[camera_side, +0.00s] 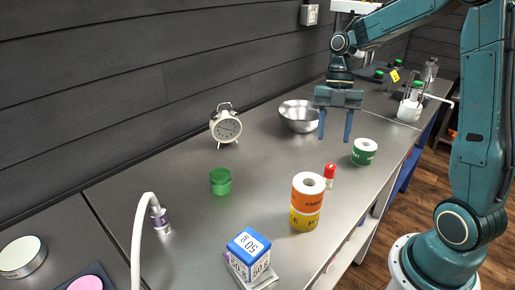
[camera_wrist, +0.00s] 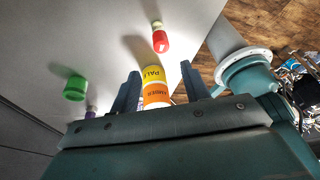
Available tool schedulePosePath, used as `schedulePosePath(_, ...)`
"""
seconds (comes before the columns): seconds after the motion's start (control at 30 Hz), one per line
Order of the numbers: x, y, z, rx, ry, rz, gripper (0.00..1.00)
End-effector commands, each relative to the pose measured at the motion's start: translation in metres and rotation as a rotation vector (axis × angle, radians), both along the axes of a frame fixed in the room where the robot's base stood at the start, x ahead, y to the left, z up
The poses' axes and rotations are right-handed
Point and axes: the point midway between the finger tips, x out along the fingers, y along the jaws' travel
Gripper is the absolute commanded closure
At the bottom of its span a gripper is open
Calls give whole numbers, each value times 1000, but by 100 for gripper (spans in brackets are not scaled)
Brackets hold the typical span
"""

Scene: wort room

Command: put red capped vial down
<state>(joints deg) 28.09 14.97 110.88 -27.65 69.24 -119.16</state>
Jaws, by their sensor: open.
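The red capped vial (camera_side: 330,172) stands upright on the grey bench, just behind the stacked tape rolls. In the wrist view its red cap (camera_wrist: 160,42) shows beyond the fingertips. My gripper (camera_side: 335,139) is open and empty, its two blue-grey fingers pointing down. It hangs above the bench, apart from the vial. In the wrist view the gripper (camera_wrist: 159,70) spans across the tape rolls in the picture; the vial is not between the fingers.
Orange and yellow tape rolls (camera_side: 307,201) stand stacked beside the vial. Bench between jar and tape rolls is clear.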

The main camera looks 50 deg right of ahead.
Motion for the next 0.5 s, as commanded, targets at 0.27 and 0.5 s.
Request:
schedulePosePath(0.27, -17, 34, 32, -131, -21, -351, 54)
schedulePosePath(0.5, -40, 60, 55, -201, -60, -711, 54)
